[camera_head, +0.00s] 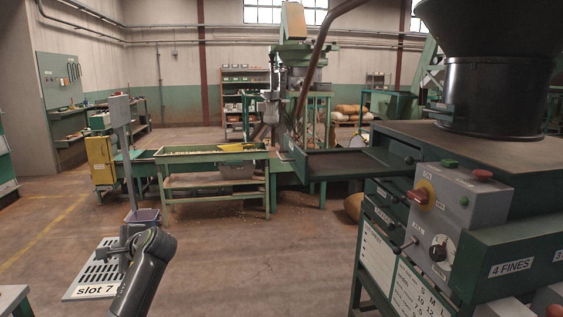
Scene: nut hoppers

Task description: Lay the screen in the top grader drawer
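The screen (84,289) is a grey slotted plate with a white label reading "slot 7", low at the left of the head view. It is tilted flat, above the floor. My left gripper (122,249) is at its right edge and appears shut on it; my own wrist hides part of that edge. The top grader drawer (340,164) is a shallow dark tray pulled out to the left from the green grader (485,150) at the right. The drawer's floor looks bare. The screen is well left of the drawer and nearer to me. My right gripper is not in view.
A grey control box (455,205) with buttons juts from the grader, beside a drawer front labelled "4 FINES" (510,267). A large black hopper (495,95) stands on top. A green bench (212,155) stands behind the screen. The floor (265,255) between screen and grader is clear.

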